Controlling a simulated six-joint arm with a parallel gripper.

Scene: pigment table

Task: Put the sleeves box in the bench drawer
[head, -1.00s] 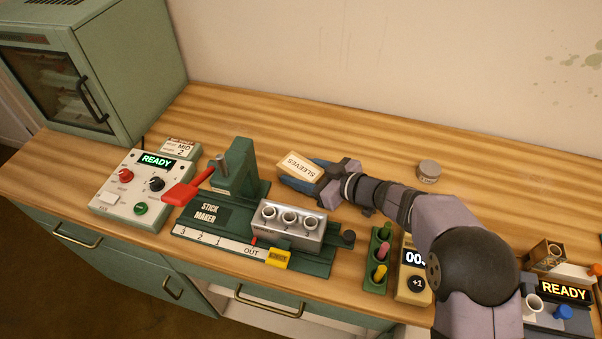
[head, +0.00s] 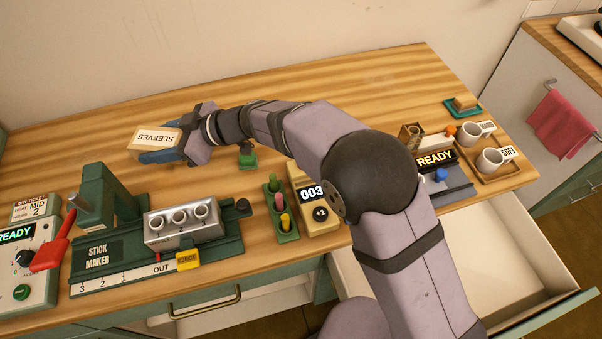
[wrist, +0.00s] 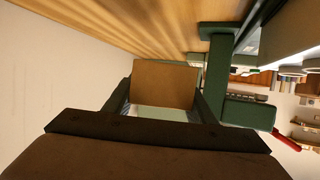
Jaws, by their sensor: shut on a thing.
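The sleeves box (head: 155,139), a small tan box with a pale top lettered SLEEVES, is in my gripper (head: 163,152). My gripper is shut on it behind the stick maker, toward the wall; I cannot tell its exact height. In the wrist view the box's brown face (wrist: 165,84) shows between the fingers. A bench drawer (head: 500,262) stands open at the lower right, with a pale interior that looks empty where visible. My arm hides its left part. The box is far to the left of this drawer.
The stick maker (head: 98,252) stands in front of the box. Cups on a tray (head: 490,160) stand at right. The back bench is mostly clear.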

